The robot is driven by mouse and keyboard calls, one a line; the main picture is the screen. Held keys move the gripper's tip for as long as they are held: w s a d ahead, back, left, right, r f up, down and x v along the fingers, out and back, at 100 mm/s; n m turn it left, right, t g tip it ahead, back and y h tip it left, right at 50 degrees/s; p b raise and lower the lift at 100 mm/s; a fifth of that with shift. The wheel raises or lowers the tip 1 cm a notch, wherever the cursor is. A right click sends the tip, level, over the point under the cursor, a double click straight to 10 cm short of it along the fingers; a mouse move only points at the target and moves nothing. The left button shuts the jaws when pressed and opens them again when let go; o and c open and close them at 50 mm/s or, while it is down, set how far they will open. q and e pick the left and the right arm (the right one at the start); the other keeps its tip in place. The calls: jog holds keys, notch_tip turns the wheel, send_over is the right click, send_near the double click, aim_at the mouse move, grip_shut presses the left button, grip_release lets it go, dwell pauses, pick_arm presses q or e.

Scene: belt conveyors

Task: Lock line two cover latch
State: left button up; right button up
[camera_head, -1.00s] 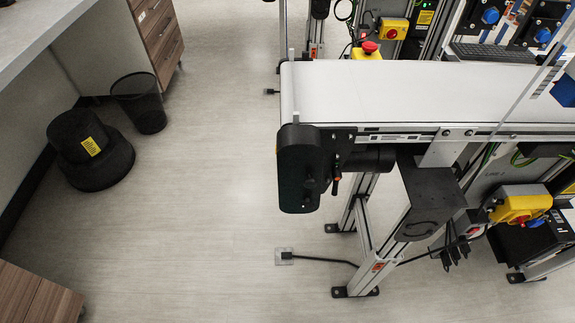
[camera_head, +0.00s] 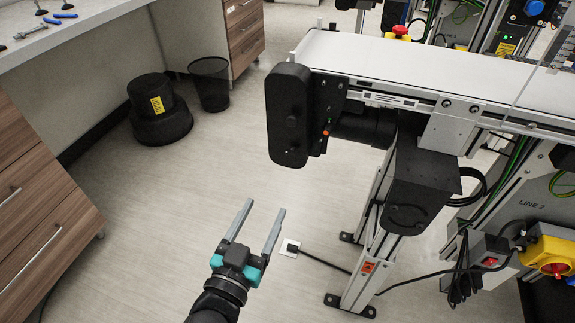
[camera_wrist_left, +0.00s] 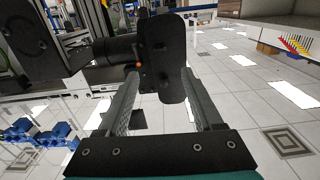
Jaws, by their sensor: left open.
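The line two conveyor ends in a black rounded end cover (camera_head: 288,115), also seen in the left wrist view (camera_wrist_left: 160,48). A small orange-tipped lever (camera_head: 326,131), apparently the cover latch, sits beside the cover, next to the black cylindrical motor (camera_head: 365,130). The orange tip also shows in the left wrist view (camera_wrist_left: 138,66). My left gripper (camera_head: 264,208) is open and empty, below the cover and apart from it. In the wrist view its fingers point toward the cover, which lies beyond them. My right gripper is not in view.
A "LINE 2" panel (camera_head: 531,204) and a yellow switch box with a red knob (camera_head: 553,258) are at right. A conveyor leg (camera_head: 370,265) stands right of my gripper. Wooden drawers (camera_head: 40,200), a black stool (camera_head: 160,112) and a bin (camera_head: 209,84) stand left; floor between is clear.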

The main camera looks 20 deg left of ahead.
pick_arm(q)
send_near(290, 155)
jog(key=w, duration=0.2)
jog(key=w+b, duration=0.1)
jog(key=w, duration=0.3)
jog(key=shift+w+d+f, duration=0.1)
jog(key=shift+w+d, duration=0.05)
jog(key=shift+w, duration=0.1)
jog(key=shift+w+b, duration=0.3)
jog(key=shift+w, duration=0.65)
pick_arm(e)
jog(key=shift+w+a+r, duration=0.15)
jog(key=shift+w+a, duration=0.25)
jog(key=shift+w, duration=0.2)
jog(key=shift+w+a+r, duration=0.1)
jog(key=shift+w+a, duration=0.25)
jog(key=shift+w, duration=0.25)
pick_arm(q)
grip_shut()
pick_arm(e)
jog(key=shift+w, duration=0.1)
